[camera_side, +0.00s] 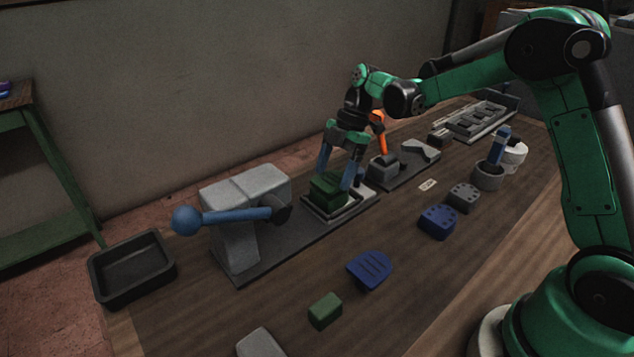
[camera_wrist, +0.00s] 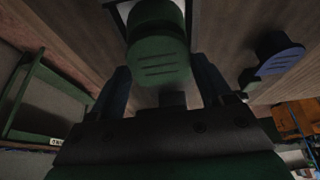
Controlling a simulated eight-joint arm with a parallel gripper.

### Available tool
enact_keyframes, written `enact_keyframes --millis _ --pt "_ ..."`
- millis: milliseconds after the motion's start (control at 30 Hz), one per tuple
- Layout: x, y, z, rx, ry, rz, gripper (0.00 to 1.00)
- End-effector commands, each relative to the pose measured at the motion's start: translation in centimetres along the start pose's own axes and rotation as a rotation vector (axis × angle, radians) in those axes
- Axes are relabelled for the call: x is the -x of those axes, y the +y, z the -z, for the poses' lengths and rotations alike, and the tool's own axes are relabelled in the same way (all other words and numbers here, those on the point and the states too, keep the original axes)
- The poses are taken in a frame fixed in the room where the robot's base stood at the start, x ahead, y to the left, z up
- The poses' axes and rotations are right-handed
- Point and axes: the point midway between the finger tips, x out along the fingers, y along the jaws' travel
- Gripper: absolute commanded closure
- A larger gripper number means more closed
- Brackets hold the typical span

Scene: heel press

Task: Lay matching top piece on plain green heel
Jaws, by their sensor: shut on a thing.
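My gripper (camera_side: 338,180) is shut on a dark green top piece with grooves (camera_wrist: 160,62), which lies between the fingers in the wrist view. In the side view, dark green (camera_side: 326,188) shows between the blue fingers, at the pale square seat (camera_side: 350,207) of the press. In the wrist view a green heel part (camera_wrist: 155,14) shows just beyond the grooved piece, inside a pale frame. Whether the two touch cannot be told. The fingers hide part of the green stack in the side view.
The grey press (camera_side: 245,200) with its blue ball-ended lever (camera_side: 235,216) stands close left of my gripper. A dark tray (camera_side: 132,268) is at far left. A grooved blue piece (camera_side: 369,267), a green block (camera_side: 325,311), a holed blue piece (camera_side: 437,221) and a holed grey piece (camera_side: 463,197) lie in front.

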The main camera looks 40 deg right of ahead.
Motion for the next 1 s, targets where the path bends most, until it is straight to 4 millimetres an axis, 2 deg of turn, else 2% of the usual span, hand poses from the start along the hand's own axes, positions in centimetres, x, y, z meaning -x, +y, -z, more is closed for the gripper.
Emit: enact_keyframes --millis 1000 --pt "-0.84 0.0 -0.35 0.0 0.0 0.0 0.77"
